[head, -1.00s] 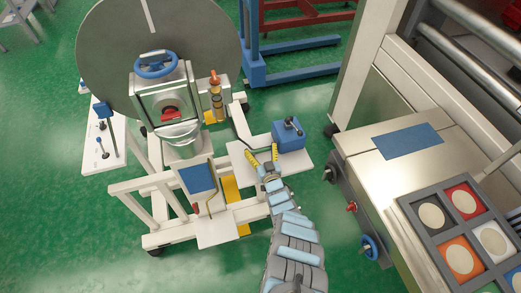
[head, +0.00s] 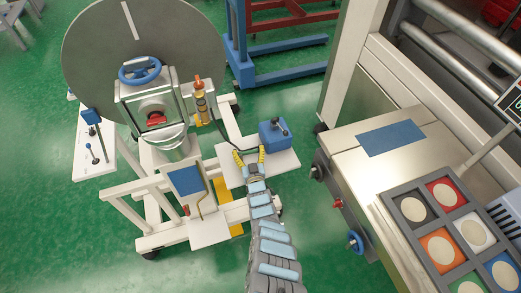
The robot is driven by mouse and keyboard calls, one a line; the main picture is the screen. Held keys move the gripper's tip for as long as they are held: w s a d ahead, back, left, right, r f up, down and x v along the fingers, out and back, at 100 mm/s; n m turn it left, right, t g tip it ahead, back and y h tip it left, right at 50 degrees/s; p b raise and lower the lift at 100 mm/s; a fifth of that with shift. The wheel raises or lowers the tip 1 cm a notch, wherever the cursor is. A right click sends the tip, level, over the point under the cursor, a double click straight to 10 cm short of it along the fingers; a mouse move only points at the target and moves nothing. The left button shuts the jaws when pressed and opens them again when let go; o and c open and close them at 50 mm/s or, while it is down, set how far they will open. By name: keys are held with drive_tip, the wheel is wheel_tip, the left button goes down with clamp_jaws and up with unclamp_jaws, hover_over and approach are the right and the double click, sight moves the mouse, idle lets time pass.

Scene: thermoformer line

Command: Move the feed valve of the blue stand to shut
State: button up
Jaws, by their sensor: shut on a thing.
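My gripper (head: 250,156) is in the middle of the head view, over a white plate on the white stand (head: 146,242). Its two yellow fingers show apart, beside the lower left of a blue box (head: 270,138) with a dark lever (head: 281,127) on top. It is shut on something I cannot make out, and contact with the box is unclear. The stand carries a large grey reel (head: 95,60) and a blue handwheel (head: 138,70). I cannot tell for sure which part is the feed valve or how it is set.
A blue frame (head: 243,72) stands behind. Green floor is open at front left.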

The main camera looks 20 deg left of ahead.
drive_tip(key=shift+d, duration=0.1)
idle(0.3)
drive_tip(key=o, duration=1)
drive_tip(key=shift+s, duration=0.1)
drive_tip(key=shift+s+d+f, duration=0.15)
drive_tip(key=shift+s+d, duration=0.2)
drive_tip(key=shift+d, duration=0.05)
drive_tip(key=shift+r+v, duration=0.2)
drive_tip(key=shift+v, duration=0.9)
drive_tip(key=v, duration=0.8)
drive_tip(key=shift+s, duration=0.3)
